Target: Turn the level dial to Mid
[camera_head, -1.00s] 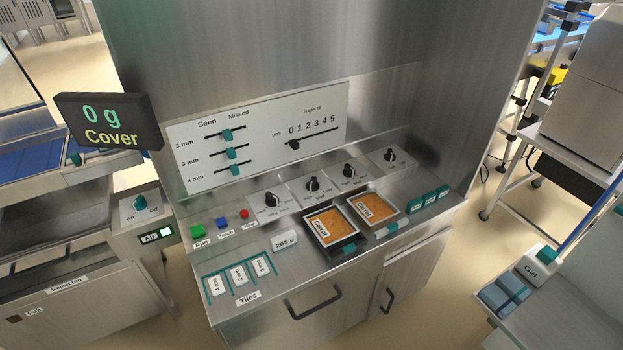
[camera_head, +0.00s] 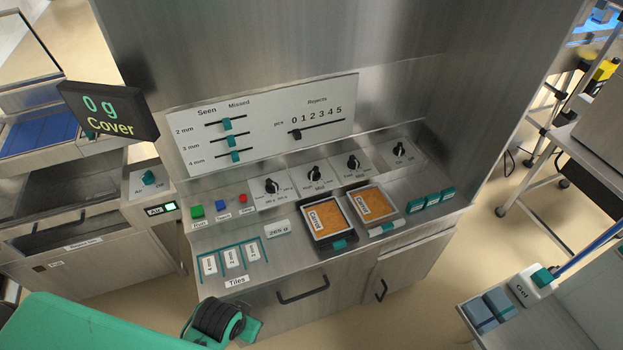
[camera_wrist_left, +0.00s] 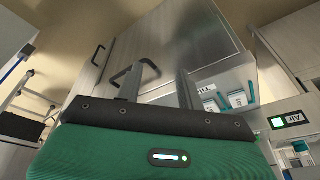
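A row of black rotary dials sits on the sloped console: one at the left (camera_head: 270,186), one second from left (camera_head: 314,174), one third (camera_head: 352,162) and one at the far right (camera_head: 399,149). The second dial's small print seems to include Mid, but I cannot surely tell which is the level dial or its exact setting. My left gripper (camera_wrist_left: 160,82) shows two grey fingers apart, with nothing between them. In the head view its green arm is at the lower left, below and in front of the console, away from the dials. My right gripper is not in view.
Two carrot trays (camera_head: 347,239) (camera_head: 390,208) sit in front of the dials. Green, blue and red buttons (camera_head: 197,211) are left of them. Tiles (camera_head: 232,257) lie at the front left. A display (camera_head: 108,111) reads 0 g Cover. Cabinet handles (camera_head: 303,292) project below.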

